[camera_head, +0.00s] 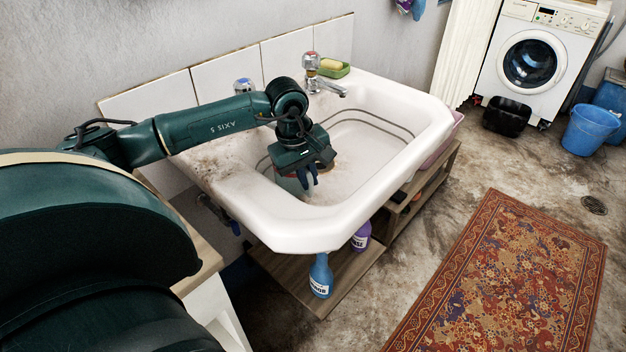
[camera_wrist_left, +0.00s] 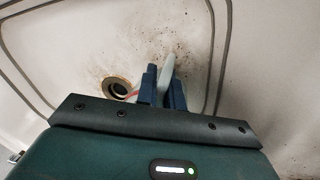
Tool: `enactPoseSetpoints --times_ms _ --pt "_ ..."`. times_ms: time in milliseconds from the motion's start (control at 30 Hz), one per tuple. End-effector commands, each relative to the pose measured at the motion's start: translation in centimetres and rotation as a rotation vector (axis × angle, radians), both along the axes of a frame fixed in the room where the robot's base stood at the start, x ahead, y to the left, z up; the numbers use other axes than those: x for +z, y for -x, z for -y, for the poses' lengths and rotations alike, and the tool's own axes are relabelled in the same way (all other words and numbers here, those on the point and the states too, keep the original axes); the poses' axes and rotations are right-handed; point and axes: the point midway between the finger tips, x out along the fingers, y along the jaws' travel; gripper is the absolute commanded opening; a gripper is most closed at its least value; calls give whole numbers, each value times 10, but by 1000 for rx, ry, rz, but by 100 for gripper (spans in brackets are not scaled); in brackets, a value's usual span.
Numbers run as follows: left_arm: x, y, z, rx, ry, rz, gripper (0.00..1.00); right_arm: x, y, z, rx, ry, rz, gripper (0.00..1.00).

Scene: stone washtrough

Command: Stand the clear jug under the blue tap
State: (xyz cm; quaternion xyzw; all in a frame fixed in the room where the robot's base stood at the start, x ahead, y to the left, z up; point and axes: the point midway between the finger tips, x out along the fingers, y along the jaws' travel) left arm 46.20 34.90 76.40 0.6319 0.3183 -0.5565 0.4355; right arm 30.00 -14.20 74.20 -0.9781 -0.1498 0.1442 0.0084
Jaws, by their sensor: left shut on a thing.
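My left gripper (camera_head: 308,180) is down inside the white trough and shut on a pale grey handle-like piece, which I take to be part of the clear jug (camera_wrist_left: 166,70). In the wrist view, the two dark blue fingers (camera_wrist_left: 164,88) close around this piece. Most of the jug is hidden by the gripper; a greyish part of it (camera_head: 290,186) shows beside the fingers in the head view. The blue tap (camera_head: 243,86) is on the back left of the trough, partly hidden behind my left arm. My right gripper is not in view.
The trough (camera_head: 400,165) has a raised rim and a drain (camera_wrist_left: 118,88). A red-marked tap (camera_head: 312,66) with a long spout stands at the back, next to a green soap dish (camera_head: 334,71). Bottles (camera_head: 321,275) stand on the shelf below. The trough's right part is clear.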

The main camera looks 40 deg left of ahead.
Motion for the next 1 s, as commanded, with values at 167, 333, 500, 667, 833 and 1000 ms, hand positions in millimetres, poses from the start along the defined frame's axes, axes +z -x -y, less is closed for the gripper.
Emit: enactPoseSetpoints --times_ms 167,333,500,667,833,1000 --pt "1 0 -2 0 1 2 0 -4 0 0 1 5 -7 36" --pt "1 0 -2 0 1 2 0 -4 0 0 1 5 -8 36" --pt "0 0 -1 0 1 2 0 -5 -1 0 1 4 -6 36" --pt "-3 0 -1 0 0 2 0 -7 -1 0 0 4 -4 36" --pt "-4 0 -1 0 1 2 0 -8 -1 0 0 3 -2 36" --pt "-4 0 -1 0 1 2 0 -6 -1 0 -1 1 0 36"
